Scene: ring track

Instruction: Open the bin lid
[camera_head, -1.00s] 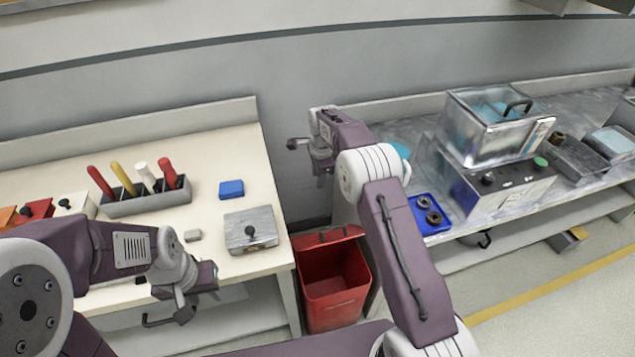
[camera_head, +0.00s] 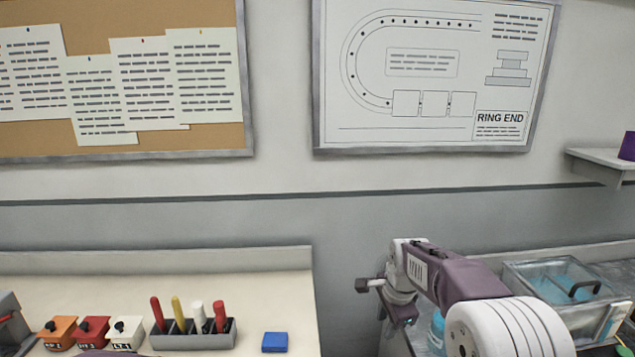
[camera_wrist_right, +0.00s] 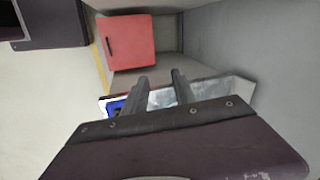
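The bin and its lid do not show in the head view. In the right wrist view a red square panel with a dark slot or handle (camera_wrist_right: 127,40) lies beyond the fingers; I cannot tell whether it is part of the bin. My right gripper (camera_head: 364,285) hangs in front of the grey wall, in the gap between the two benches. In the right wrist view its two fingers (camera_wrist_right: 161,80) stand apart with nothing between them. My left gripper is out of view.
The left bench (camera_head: 270,285) holds a tool rack (camera_head: 190,341), a blue box (camera_head: 275,342) and several small coloured boxes. The right bench bears a metal tank (camera_head: 565,285). A corkboard (camera_head: 200,140) and a whiteboard (camera_head: 420,130) hang on the wall.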

